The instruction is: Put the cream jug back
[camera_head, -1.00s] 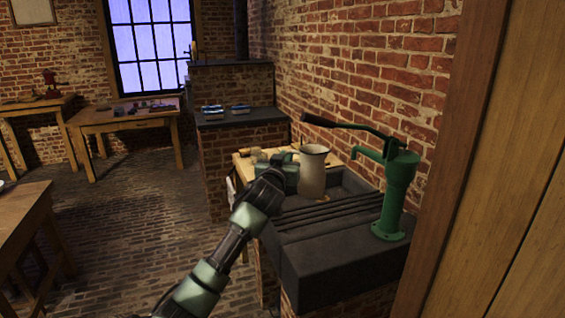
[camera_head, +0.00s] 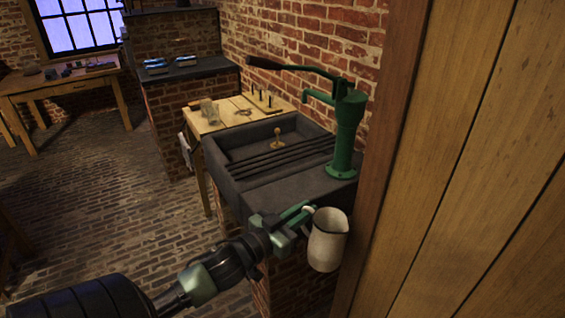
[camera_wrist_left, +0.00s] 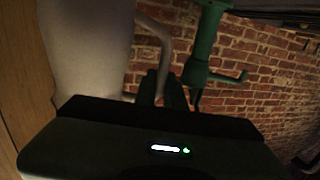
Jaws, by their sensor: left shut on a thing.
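The cream jug (camera_head: 328,243) hangs in the air in front of the dark sink's near end, beside the wooden boards on the right. My right gripper is not in view.
A dark stone sink (camera_head: 235,192) with a ribbed drainer stands behind the jug. A green hand pump (camera_head: 346,135) rises at its right end. A wooden table (camera_head: 207,122) stands beyond it. A wooden partition (camera_head: 450,170) is close on the right.

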